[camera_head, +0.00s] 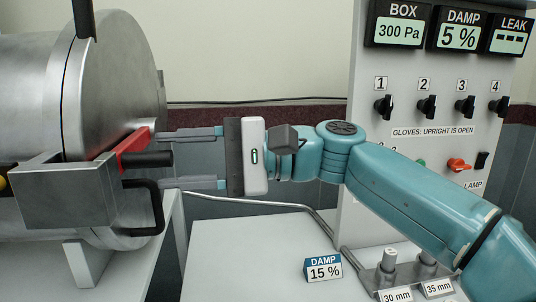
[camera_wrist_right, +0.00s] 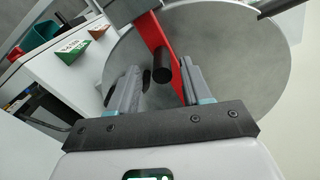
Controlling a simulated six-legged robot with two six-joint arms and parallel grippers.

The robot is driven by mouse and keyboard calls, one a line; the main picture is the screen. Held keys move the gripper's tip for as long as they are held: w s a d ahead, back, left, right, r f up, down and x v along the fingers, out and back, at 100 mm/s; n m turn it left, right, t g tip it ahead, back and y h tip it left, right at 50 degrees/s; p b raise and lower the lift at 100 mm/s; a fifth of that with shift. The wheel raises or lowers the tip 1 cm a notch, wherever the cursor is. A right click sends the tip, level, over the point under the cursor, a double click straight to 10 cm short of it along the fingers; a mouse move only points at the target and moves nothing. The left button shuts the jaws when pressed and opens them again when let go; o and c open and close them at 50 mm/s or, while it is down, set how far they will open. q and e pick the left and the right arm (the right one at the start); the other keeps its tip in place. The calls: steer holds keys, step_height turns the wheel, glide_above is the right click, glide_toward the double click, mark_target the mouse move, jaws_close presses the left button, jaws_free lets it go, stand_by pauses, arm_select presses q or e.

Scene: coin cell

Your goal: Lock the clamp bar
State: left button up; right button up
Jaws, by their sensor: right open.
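The clamp bar (camera_head: 133,142) is red and lies across the front of a round steel door, ending in a steel bracket. A black grip (camera_head: 148,160) sticks out from it to the right. My right gripper (camera_head: 165,160) is open, its fingers pointing left, one above and one below the end of the grip. In the right wrist view the red bar (camera_wrist_right: 158,38) runs toward the fingers, and the black grip (camera_wrist_right: 161,66) stands between the open fingertips (camera_wrist_right: 160,72). I cannot tell whether either finger touches it. My left gripper is not in view.
The steel door (camera_head: 115,85) belongs to a large cylinder. A control panel (camera_head: 345,190) with knobs and readouts stands behind my right arm. A damp card (camera_head: 323,268) stands on the white table.

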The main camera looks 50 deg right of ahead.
steer(key=v, duration=1.3)
